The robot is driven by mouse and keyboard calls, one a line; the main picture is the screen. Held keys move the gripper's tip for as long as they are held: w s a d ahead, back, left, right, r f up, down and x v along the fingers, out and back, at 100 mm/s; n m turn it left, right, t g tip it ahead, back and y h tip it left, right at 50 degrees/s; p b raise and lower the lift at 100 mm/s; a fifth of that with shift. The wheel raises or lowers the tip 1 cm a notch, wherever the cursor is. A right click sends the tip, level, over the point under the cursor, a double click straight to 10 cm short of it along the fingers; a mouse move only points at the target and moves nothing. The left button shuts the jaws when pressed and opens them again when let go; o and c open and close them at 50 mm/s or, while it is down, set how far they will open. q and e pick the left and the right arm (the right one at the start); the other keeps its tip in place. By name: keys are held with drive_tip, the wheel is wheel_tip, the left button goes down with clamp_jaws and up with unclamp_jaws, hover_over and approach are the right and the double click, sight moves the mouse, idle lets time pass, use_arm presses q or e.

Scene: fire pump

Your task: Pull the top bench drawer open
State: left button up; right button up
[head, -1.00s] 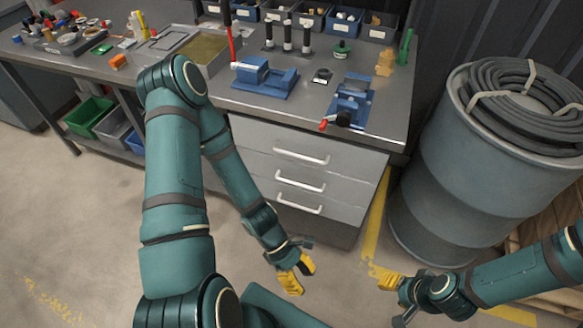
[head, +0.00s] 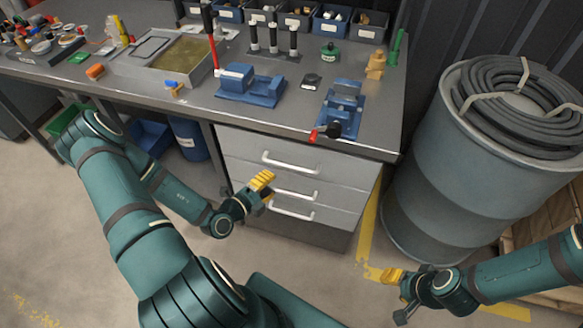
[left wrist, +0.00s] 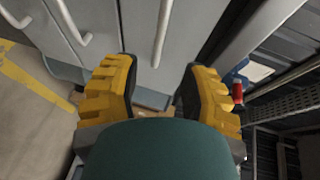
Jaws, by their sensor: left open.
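The top bench drawer (head: 338,172) is shut, its grey front flush with the drawers below. Its white bar handle (head: 290,163) is clear of both grippers. My left gripper (head: 263,182) is open and empty, in front of the drawers, just below and left of that handle in the head view. In the left wrist view the open yellow fingers (left wrist: 162,88) point toward the drawer fronts, and the top handle (left wrist: 163,35) lies ahead between them, apart from both. My right gripper (head: 391,277) hangs low at right, away from the bench; its finger opening is unclear.
Two lower handles (head: 295,190) (head: 291,211) sit close below. The bench top (head: 300,105) overhangs the drawers and carries a blue vise (head: 340,110) and other tools. A large blue-grey drum (head: 450,170) with coiled hose stands at right. The floor before the drawers is open.

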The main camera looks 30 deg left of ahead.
sight(291, 166)
use_arm(q)
drive_tip(key=b+x, duration=0.2)
drive_tip(key=x, duration=0.8)
drive_tip(key=shift+w+d, duration=0.15)
drive_tip(key=shift+w, duration=0.2)
drive_tip(key=shift+o, duration=0.3)
clamp_jaws()
